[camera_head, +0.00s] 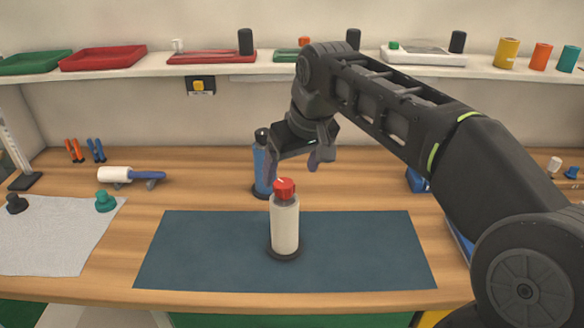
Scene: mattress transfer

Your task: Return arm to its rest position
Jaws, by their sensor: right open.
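My right gripper (292,166) is open and empty. It hangs above the workbench, behind and a little above the red cap of a white bottle (285,225). The bottle stands upright on a dark round base on the blue mat (370,250). My right arm reaches in from the lower right, bends at the raised elbow and points down toward the bench. A blue bottle (261,170) with a dark top stands behind the white one, partly hidden by the gripper. My left gripper is out of the picture.
A grey cloth (50,240) with a green and a black knob lies at the left. A white and blue tool (130,175) and small pliers (85,151) are behind it. A shelf (140,68) with trays and cylinders spans the back. The mat's left and right parts are clear.

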